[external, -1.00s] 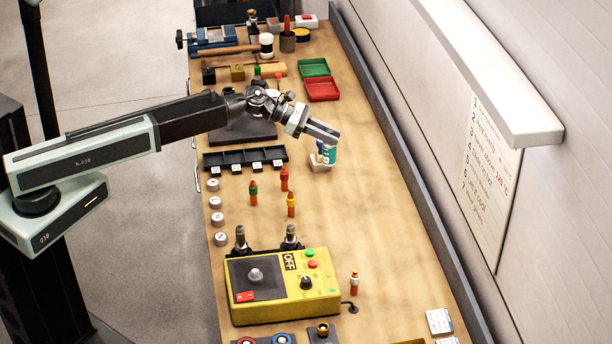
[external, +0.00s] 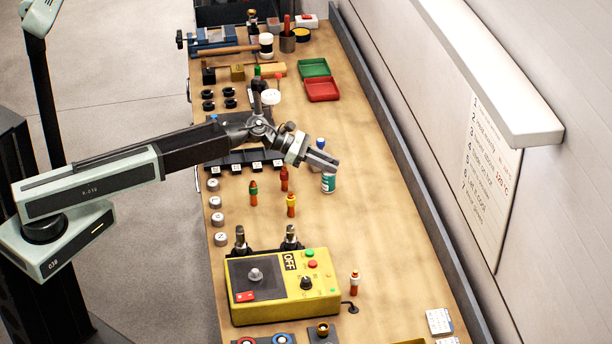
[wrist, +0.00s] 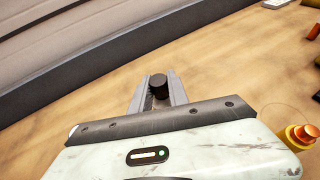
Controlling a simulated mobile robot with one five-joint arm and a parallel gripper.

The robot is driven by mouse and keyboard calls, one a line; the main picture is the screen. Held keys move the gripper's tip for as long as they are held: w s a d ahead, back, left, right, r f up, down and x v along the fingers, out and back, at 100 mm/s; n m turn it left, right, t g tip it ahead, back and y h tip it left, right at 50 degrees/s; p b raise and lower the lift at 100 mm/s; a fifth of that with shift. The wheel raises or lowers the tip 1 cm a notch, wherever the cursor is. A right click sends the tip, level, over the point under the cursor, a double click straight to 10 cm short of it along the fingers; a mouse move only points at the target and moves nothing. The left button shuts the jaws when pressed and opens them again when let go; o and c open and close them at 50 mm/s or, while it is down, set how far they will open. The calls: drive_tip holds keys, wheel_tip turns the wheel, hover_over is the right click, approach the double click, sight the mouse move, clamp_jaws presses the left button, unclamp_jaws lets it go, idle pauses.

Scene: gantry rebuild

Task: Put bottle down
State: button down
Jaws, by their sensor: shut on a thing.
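A small teal and white bottle (external: 328,183) hangs upright under the end of my gripper (external: 326,166), on the right of the workbench. In the wrist view its dark round cap (wrist: 158,80) sits between the two grey fingers of my gripper (wrist: 158,92), which are shut on it. The rest of the bottle is hidden there. I cannot tell whether its base touches the wooden bench top (external: 375,220).
A blue-topped pale thing (external: 320,145) stands just behind my gripper, partly hidden. Red, green and yellow markers (external: 284,180) stand to the left. A yellow control box (external: 283,287) lies in front. Bare wood lies to the right, up to the dark back rail (external: 410,170).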

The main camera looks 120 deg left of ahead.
drive_tip(key=shift+r, duration=0.15)
drive_tip(key=shift+f, duration=0.2)
drive_tip(key=c, duration=1.3)
unclamp_jaws()
drive_tip(key=shift+r+p, duration=0.3)
drive_tip(key=shift+r, duration=0.1)
drive_tip(key=p+v, duration=0.4)
drive_tip(key=v, duration=0.8)
drive_tip(key=shift+d+f, duration=0.1)
drive_tip(key=shift+f, duration=0.05)
